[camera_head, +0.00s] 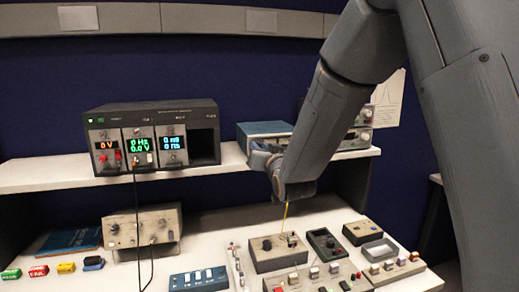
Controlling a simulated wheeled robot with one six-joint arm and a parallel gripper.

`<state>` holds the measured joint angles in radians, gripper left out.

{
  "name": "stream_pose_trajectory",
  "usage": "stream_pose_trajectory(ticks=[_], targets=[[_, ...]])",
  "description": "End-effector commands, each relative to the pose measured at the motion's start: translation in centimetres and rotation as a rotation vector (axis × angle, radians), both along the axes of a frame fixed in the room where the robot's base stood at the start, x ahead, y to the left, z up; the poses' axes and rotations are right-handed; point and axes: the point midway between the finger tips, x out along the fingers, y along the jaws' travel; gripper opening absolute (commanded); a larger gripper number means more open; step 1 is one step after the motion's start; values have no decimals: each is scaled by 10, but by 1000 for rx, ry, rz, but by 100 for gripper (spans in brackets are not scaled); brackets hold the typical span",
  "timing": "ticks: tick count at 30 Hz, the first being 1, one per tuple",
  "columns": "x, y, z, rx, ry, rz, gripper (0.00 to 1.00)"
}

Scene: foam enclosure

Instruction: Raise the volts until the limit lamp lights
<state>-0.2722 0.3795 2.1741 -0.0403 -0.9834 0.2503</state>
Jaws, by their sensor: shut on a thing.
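A black bench instrument (150,110) stands on the white shelf. Its left module shows a red 0 V (106,145), the middle a green 0 Hz and 0.0 V, and the right two blue zero readings. A small green light glows at its upper left; I cannot pick out a lit limit lamp. A grey box (279,259) with dark knobs sits on the bench at the centre. My gripper (287,200) is above this box, shut on a thin yellow stick-like thing (286,216) that reaches down towards it. The wrist hides the fingertips; contact with the box is unclear.
A black cable (137,220) hangs from the instrument past a beige unit (142,228). A blue switch box (198,279), a dark knob box (327,243) and other small panels crowd the bench. A blue-topped instrument (262,130) stands behind my arm.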

Motion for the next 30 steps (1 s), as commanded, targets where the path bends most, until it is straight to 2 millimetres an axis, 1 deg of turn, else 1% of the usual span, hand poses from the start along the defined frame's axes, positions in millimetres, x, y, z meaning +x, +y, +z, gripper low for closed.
stream_pose_trajectory(ticks=[5,11,24,30], targets=[[0,0,-1,31,8,1,0],[0,0,-2,131,37,1,0],[0,0,-3,481,137,1,0],[0,0,-3,612,176,0,0]])
